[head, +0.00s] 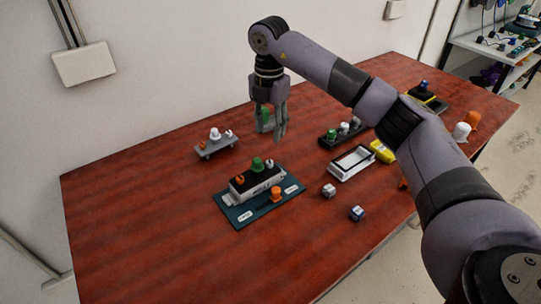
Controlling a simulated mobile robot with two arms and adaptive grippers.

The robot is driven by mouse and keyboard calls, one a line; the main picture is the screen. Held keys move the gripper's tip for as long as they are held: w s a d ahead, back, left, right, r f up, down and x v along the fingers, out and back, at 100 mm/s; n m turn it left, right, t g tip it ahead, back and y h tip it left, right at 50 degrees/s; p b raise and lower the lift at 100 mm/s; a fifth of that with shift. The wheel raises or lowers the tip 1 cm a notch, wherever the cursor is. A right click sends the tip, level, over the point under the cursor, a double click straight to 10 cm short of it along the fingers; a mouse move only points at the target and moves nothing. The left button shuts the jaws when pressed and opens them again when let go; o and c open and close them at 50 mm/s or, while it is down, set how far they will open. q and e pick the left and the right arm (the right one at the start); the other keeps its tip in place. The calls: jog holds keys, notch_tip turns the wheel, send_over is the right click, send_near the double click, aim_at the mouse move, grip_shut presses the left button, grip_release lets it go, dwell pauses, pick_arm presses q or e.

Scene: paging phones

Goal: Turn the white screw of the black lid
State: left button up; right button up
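A black lid (256,178) sits on a light box on a dark teal mat (237,214). A green screw (257,164) stands up from the lid, with a small white screw (270,163) to its right. An orange piece (276,194) is at the mat's front right. My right gripper (273,134) points down above the back of the table, behind the lid and well apart from it. Its fingers look spread. A green thing (265,120) shows at its left finger; I cannot tell whether it touches. My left gripper is out of view.
A grey lid (216,146) with screws lies back left. A black strip (342,134) with green and white screws, an open white box (352,162), a yellow piece (383,152) and two small cubes (328,190) (356,213) lie right. The table's left part is clear.

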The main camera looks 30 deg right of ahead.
aim_at(270, 161)
notch_tip(270, 161, down, 10)
jog(key=shift+r+p, duration=0.1)
jog(key=shift+p, duration=0.65)
jog(key=shift+d+f, duration=0.1)
jog(key=shift+f, duration=0.5)
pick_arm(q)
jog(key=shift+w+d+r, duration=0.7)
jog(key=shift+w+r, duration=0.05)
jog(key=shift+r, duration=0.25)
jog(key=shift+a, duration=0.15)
pick_arm(e)
jog(key=shift+c, duration=0.5)
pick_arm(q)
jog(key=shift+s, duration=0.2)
pick_arm(e)
grip_shut()
